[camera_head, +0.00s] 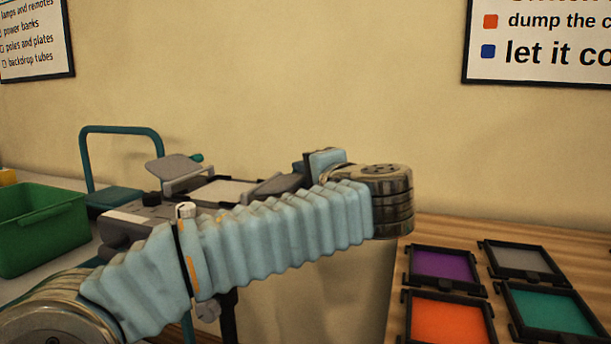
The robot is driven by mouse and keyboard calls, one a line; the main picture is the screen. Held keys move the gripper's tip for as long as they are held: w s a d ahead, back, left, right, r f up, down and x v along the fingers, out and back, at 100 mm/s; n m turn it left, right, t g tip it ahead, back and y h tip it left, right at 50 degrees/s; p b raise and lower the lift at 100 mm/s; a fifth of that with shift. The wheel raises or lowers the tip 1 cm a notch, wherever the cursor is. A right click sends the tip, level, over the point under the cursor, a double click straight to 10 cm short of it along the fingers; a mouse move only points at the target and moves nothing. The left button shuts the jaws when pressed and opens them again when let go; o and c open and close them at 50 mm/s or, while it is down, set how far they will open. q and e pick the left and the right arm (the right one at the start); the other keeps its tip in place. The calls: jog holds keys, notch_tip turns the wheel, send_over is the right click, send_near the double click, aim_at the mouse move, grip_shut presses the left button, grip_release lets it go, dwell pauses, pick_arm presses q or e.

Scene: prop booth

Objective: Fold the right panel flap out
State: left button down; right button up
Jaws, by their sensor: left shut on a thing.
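A grey panel lamp-like device (140,226) stands left of centre, with a pale flat face (222,191) on top. Its left flap (175,168) is tilted up at the left of the face. The right panel flap (270,188) is a grey plate at the face's right side, partly hidden behind my arm. My left arm reaches across the picture from the lower left and bends back at the wrist. My left gripper (294,181) is at the right flap's outer end, shut on it; its fingertips are mostly hidden. My right gripper is out of view.
A green bin (40,226) stands on the pale table at the left, near a teal-framed handle (122,130). At the right, a wooden table (470,232) holds purple, grey, orange and teal framed panels. A gap lies between the tables.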

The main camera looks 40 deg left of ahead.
pick_arm(q)
jog(key=shift+r, duration=0.25)
jog(key=c, duration=1.2)
grip_release()
jog(key=shift+o, duration=0.9)
jog(key=shift+f, duration=0.1)
